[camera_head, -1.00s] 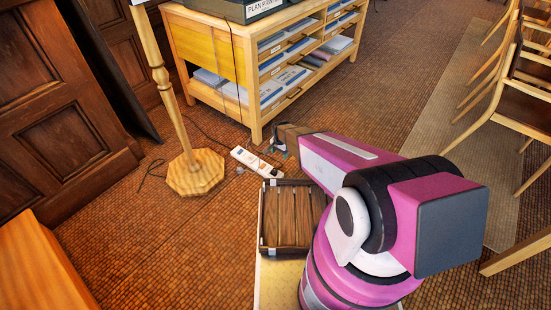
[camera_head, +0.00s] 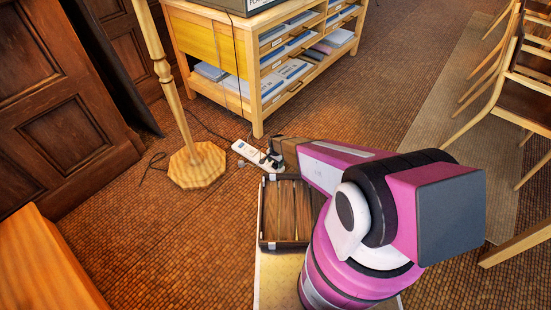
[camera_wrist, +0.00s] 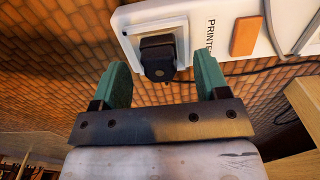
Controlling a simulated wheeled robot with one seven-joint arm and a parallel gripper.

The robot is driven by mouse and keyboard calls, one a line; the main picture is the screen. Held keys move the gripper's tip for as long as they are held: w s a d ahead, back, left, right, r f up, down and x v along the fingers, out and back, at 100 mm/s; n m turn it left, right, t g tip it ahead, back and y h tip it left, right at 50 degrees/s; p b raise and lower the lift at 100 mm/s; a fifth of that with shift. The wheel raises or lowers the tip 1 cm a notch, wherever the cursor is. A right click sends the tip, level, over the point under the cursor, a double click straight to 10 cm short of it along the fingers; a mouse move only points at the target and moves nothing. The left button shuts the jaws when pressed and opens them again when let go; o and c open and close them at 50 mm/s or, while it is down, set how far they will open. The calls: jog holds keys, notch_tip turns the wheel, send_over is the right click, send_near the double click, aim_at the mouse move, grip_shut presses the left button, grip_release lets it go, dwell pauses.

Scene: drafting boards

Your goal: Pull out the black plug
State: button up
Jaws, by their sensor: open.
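The black plug (camera_wrist: 158,58) sits in a socket of the white power strip (camera_wrist: 215,20) in the wrist view. A label beside it reads "PRINTE", cut off at the edge of what shows. My gripper (camera_wrist: 162,85) is open, with one green finger on each side of the plug and a gap between each finger and the plug. In the head view the power strip (camera_head: 245,150) lies on the floor, and my gripper (camera_head: 272,160) is at its right end, hiding that part and the plug.
An orange switch (camera_wrist: 246,36) is on the strip. A wooden lamp stand (camera_head: 195,165) stands left of the strip, and a wooden shelf unit (camera_head: 245,95) stands behind it. Dark cables run over the floor. Chairs (camera_head: 525,100) are at the right.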

jog(key=shift+f, duration=0.75)
grip_shut()
jog(key=shift+r, duration=0.15)
jog(key=shift+r, duration=0.1)
jog(key=shift+r, duration=3.25)
